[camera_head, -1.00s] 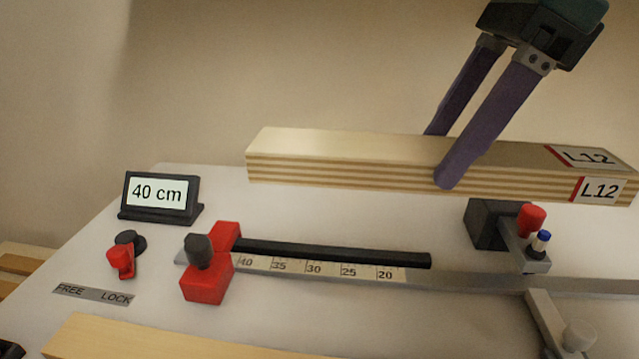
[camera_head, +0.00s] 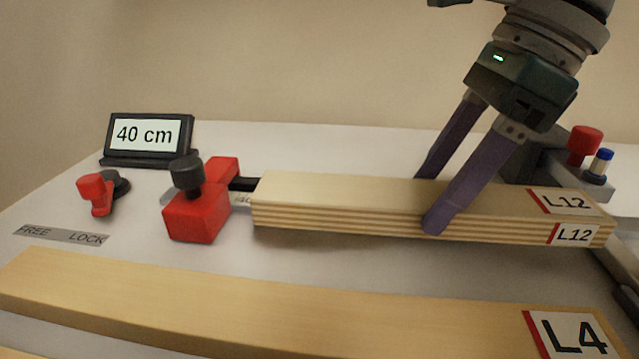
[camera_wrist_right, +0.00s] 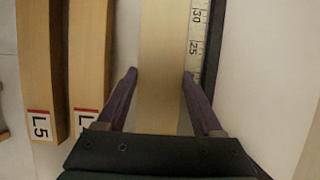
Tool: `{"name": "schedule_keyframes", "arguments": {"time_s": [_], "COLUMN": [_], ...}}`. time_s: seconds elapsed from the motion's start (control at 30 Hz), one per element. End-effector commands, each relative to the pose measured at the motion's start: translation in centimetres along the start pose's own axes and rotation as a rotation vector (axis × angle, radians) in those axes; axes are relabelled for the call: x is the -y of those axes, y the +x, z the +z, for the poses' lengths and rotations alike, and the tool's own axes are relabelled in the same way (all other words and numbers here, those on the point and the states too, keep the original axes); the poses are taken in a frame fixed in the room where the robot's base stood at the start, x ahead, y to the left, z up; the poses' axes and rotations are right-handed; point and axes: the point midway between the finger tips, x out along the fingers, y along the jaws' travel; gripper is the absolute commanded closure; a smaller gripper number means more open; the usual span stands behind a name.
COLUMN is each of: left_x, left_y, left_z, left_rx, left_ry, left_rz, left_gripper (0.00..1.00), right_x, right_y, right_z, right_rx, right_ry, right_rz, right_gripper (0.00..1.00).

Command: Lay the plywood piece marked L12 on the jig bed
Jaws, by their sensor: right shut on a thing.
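The plywood piece marked L12 (camera_head: 340,203) is a pale layered bar with red-edged labels at its right end. My right gripper (camera_head: 428,202) is shut on it near its middle, one finger on each long side. The piece lies lengthwise over the jig, its left end close to the red stop block (camera_head: 196,215), and hides most of the ruler. In the right wrist view the piece (camera_wrist_right: 162,70) runs between the fingers (camera_wrist_right: 160,75), beside the ruler (camera_wrist_right: 196,40). I cannot tell whether it touches the bed. My left gripper is not in view.
A display reading 40 cm (camera_head: 148,134) stands back left. A red knob (camera_head: 95,192) sits by the FREE/LOCK label (camera_head: 62,235). A red-topped post (camera_head: 584,145) stands at right.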

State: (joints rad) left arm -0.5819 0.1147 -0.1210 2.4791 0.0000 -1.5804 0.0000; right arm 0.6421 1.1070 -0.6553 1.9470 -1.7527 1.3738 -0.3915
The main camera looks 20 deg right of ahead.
Motion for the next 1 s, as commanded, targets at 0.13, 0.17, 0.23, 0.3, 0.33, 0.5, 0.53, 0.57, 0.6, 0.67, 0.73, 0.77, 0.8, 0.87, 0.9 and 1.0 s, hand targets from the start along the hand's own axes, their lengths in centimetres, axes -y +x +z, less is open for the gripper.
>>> {"name": "schedule_keyframes", "arguments": {"time_s": [0.13,0.17,0.23,0.3,0.33,0.5,0.53,0.57,0.6,0.67,0.73,0.77,0.8,0.87,0.9,1.0], "left_x": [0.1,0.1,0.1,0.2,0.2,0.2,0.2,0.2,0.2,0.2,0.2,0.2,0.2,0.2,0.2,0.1], "left_y": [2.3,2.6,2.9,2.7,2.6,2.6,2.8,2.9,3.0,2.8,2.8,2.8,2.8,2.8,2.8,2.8], "left_z": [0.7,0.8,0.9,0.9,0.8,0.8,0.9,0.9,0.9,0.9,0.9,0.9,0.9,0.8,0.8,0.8], "left_rx": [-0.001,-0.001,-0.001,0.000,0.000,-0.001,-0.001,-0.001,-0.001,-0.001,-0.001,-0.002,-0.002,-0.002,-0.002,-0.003], "left_ry": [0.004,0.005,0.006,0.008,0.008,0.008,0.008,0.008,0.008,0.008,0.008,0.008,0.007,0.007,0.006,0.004], "left_rz": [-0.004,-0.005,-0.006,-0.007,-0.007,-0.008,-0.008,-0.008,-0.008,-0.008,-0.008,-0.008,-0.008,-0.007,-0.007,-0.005], "left_gripper": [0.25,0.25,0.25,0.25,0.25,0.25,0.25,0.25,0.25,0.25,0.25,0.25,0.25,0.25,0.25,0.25], "right_x": [0.0,0.0,0.0,0.0,0.0,0.0,0.0,0.0,0.0,0.0,0.0,0.0,0.0,0.0,0.0,0.0], "right_y": [2.8,3.2,3.6,3.5,3.4,3.5,3.6,3.7,3.8,3.6,3.6,3.6,3.6,3.6,3.6,3.6], "right_z": [-1.1,-1.3,-1.5,-1.4,-1.4,-1.4,-1.4,-1.5,-1.6,-1.5,-1.5,-1.5,-1.5,-1.5,-1.5,-1.5], "right_rx": [0.000,0.000,0.001,0.002,0.002,0.001,0.001,0.001,0.001,-0.001,-0.001,-0.001,-0.001,-0.001,-0.001,-0.001], "right_ry": [0.001,0.001,0.001,0.000,0.000,0.000,0.000,0.000,0.000,0.000,0.000,0.000,0.000,0.000,0.000,0.000], "right_rz": [0.001,0.001,0.001,0.000,0.000,0.000,0.000,0.000,0.000,0.001,0.001,0.001,0.001,0.001,0.001,0.001], "right_gripper": [1.00,1.00,1.00,1.00,1.00,1.00,1.00,1.00,1.00,0.25,0.17,0.14,0.09,0.03,0.02,0.02]}}
